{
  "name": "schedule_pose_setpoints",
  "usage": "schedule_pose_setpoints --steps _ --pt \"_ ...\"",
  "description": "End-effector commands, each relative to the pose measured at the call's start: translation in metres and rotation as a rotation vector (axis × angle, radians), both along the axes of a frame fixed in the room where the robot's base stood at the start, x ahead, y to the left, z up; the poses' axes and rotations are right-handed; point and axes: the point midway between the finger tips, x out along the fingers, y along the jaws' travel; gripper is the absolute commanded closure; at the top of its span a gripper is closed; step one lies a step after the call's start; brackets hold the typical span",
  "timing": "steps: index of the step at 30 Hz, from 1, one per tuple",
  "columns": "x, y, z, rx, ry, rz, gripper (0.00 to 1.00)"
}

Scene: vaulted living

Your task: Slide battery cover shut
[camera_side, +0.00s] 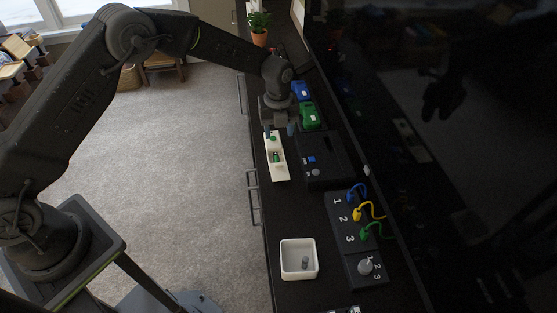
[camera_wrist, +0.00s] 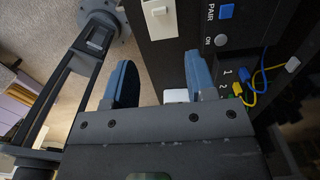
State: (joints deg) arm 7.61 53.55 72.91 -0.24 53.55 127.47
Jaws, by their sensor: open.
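A long white piece (camera_side: 282,174) with green parts in it lies on the dark cabinet top, along the left edge. Its end also shows at the top of the wrist view (camera_wrist: 154,27). I cannot tell which part is the battery cover or how far it is shut. My gripper (camera_side: 280,130) is above the far end of the white piece. In the wrist view its two blue fingers (camera_wrist: 161,82) are wide apart with nothing between them. The gripper body hides part of the surface below.
A black box (camera_side: 335,170) with blue PAIR and grey ON buttons stands right of the white piece. Nearer are a numbered panel (camera_side: 338,213) with coloured cables, a grey knob (camera_side: 365,267) and a white bin (camera_side: 287,271). Green (camera_side: 310,116) and blue (camera_side: 301,91) objects sit behind. A large black screen (camera_side: 450,130) bounds the right.

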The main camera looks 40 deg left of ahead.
Motion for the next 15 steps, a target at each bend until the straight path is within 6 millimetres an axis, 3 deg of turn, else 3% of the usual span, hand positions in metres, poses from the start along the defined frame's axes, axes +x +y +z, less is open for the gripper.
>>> schedule_pose_setpoints --steps 15 --pt "-0.001 0.000 -0.101 0.004 0.001 0.001 0.49"
